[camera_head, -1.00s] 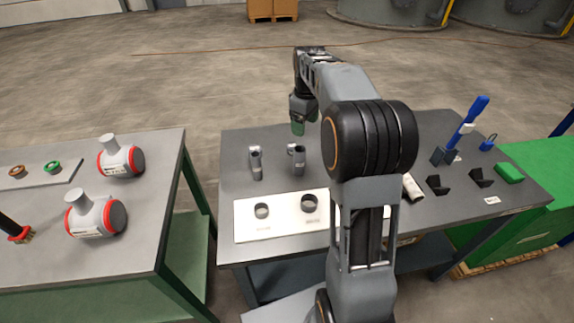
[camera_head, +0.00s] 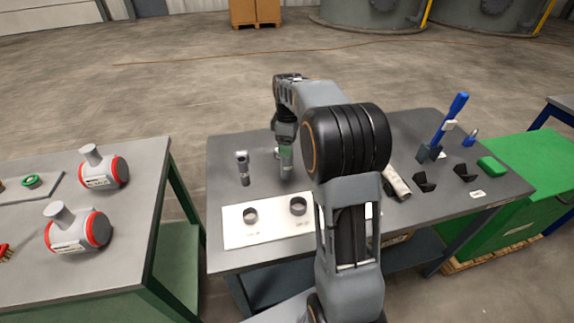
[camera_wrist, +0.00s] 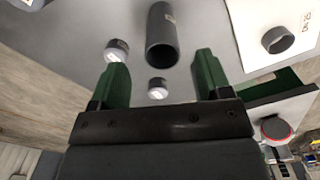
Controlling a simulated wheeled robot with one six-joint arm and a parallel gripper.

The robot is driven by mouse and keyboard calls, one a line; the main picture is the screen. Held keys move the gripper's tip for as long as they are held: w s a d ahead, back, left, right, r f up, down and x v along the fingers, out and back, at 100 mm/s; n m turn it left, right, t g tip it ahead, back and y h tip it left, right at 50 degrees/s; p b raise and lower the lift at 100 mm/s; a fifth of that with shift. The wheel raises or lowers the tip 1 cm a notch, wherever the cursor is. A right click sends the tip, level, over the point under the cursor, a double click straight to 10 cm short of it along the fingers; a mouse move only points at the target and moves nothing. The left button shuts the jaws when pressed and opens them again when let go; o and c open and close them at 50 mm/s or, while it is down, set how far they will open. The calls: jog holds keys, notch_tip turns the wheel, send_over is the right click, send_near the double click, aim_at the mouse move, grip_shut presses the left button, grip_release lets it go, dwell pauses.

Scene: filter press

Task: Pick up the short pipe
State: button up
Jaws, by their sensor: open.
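In the wrist view a dark grey hollow pipe (camera_wrist: 162,40) with a small label lies beyond and between the fingertips, apart from both. My gripper (camera_wrist: 161,78) is open, with green fingers and nothing held. In the head view my gripper (camera_head: 286,163) is low over the table at the right-hand pipe's spot and mostly hides that pipe. I cannot tell from the label which pipe is the short one.
Two small pale-ended grey pieces (camera_wrist: 117,50) lie near the pipe. A white plate (camera_head: 235,236) with two dark rings is in front. A rolled pale item (camera_head: 397,184), black holders (camera_head: 425,182) and a blue-handled tool (camera_head: 452,118) are right. A left bench (camera_head: 130,245) holds red-rimmed fittings.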

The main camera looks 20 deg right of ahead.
aim_at(286, 163)
jog(key=shift+a+f, duration=0.15)
jog(key=shift+f, duration=2.5)
jog(key=c, duration=1)
jog(key=shift+r, duration=0.1)
